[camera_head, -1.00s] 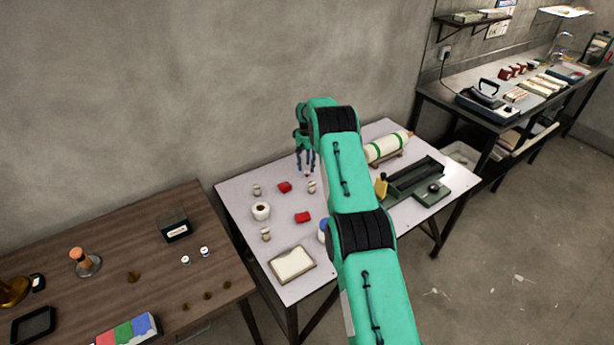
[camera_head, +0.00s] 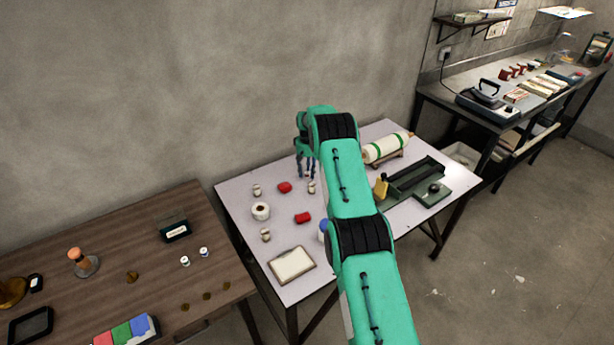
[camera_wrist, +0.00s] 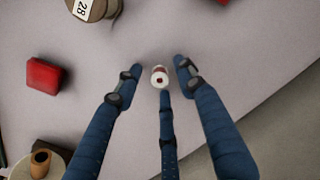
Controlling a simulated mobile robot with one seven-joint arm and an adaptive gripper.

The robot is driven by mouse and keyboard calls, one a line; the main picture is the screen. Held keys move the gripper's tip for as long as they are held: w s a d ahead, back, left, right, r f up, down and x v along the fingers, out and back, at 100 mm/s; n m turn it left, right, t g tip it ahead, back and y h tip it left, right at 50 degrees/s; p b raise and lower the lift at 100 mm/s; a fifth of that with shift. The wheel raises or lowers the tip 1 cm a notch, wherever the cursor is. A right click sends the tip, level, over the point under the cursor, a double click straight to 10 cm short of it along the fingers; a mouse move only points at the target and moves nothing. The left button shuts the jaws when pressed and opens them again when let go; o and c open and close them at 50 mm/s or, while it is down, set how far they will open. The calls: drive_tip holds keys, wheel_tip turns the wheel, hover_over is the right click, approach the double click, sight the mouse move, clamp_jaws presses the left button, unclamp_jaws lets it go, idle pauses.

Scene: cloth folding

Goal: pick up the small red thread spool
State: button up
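The small thread spool (camera_wrist: 160,77), with white ends and red at its middle, shows in the wrist view between the fingertips. My gripper (camera_wrist: 160,78) has three dark blue fingers. The two outer fingers stand apart on the left and right of the spool. The middle finger's tip overlaps the spool's lower edge in the picture; contact cannot be told. In the head view, my gripper (camera_head: 306,174) points down over the back part of the light table (camera_head: 235,192), and I cannot make out the small spool there.
A larger spool marked 28 (camera_wrist: 95,8) and a red block (camera_wrist: 42,78) are close by in the wrist view.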

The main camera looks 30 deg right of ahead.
sight(307, 177)
drive_tip(key=c, duration=0.6)
drive_tip(key=shift+r, duration=0.1)
drive_tip(key=shift+r+p, duration=0.85)
drive_tip(key=shift+r, duration=4.05)
